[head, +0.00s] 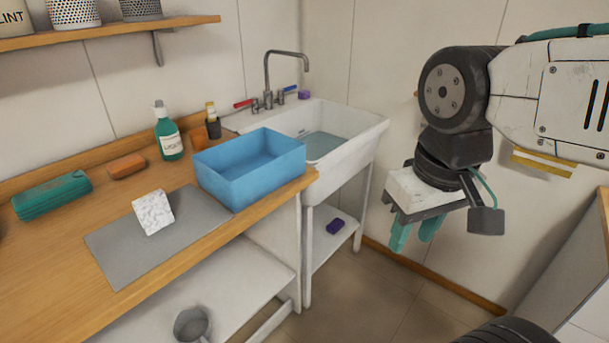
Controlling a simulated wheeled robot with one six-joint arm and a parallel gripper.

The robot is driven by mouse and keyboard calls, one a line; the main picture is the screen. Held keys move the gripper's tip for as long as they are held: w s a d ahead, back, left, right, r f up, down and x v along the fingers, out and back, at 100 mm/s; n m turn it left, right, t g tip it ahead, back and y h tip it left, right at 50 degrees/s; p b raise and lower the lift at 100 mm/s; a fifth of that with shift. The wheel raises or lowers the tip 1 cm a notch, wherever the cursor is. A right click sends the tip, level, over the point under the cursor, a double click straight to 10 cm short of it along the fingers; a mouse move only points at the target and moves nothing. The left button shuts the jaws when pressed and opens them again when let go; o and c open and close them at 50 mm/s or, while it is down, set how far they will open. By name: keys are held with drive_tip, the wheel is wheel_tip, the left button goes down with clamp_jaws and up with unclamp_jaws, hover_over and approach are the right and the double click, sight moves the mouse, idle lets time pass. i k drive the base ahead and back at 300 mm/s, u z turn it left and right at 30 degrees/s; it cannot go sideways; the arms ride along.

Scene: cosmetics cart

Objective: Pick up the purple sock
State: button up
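A small dark purple item (335,226) lies on the lower shelf under the sink. A smaller purple item (304,94) sits on the back right rim of the sink. Both are too small here to tell which is a sock. My gripper (416,232) hangs at the right, pointing down, with its teal fingers apart and nothing between them. In the picture it is to the right of the item on the shelf and higher, clear of the sink.
The white sink (355,133) and its legs frame the low shelf (322,245). A blue bin (250,178) stands on the wooden counter (60,240) to its left, with a green bottle (168,138) and a white patterned block (153,213). The floor (385,295) in front is clear.

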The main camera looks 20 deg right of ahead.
sight(154, 211)
drive_tip(key=z, duration=0.15)
drive_tip(key=k, duration=0.4)
drive_tip(key=z, duration=0.9)
drive_tip(key=i, duration=0.85)
drive_tip(key=u, duration=1.2)
drive_tip(key=i, duration=0.9)
drive_tip(key=u, duration=0.9)
